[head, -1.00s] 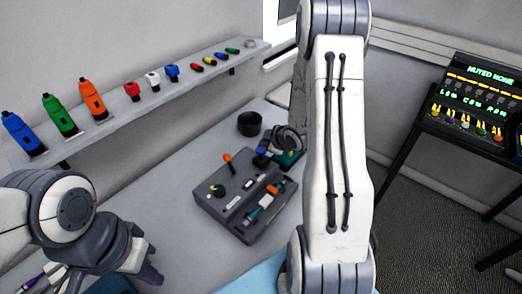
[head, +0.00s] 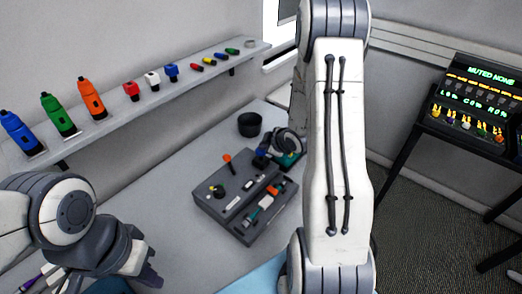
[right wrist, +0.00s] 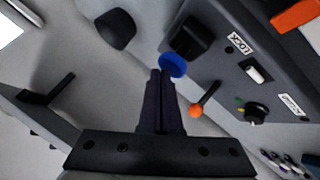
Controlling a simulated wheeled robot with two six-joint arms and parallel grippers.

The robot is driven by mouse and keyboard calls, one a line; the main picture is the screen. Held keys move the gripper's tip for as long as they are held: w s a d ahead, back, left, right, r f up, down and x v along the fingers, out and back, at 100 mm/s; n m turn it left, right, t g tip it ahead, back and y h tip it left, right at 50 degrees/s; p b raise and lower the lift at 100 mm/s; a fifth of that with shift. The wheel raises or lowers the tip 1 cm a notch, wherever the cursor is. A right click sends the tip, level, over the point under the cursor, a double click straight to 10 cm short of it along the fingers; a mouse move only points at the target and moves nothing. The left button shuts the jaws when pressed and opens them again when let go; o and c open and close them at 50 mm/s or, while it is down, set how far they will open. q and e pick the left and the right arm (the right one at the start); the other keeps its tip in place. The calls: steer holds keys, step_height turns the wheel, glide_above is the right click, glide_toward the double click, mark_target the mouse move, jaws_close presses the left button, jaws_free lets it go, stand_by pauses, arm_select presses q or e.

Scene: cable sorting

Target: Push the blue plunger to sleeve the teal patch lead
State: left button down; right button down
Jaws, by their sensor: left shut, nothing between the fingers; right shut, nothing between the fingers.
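The blue plunger (right wrist: 172,66) shows in the right wrist view as a round blue cap on a black block at the edge of the dark grey device (head: 237,226). My right gripper (right wrist: 160,73) is shut and empty, its fingertips right at the cap; I cannot tell whether they touch it. In the head view my right gripper (head: 260,161) is at the device's far corner, and the plunger is hidden there. A teal piece (head: 254,215), probably the teal patch lead, lies in the device's front slot. My left gripper (head: 150,279) is shut and empty at the lower left.
An orange-knobbed lever (head: 227,158) stands beside the plunger, close to my right fingers. A black cup (head: 249,125) is behind the device. A wall shelf (head: 150,100) holds coloured bottles and connectors. A lit panel (head: 480,105) stands at the right. The table left of the device is clear.

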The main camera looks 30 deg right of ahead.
steer(key=shift+f+b, duration=0.8)
steer(key=shift+f, duration=0.15)
stand_by(0.5)
steer(key=shift+r, duration=0.1)
steer(key=shift+r+p, duration=1.45)
steer(key=shift+r, duration=0.3)
step_height(320, 180, up, 6)
steer(key=p, duration=0.5)
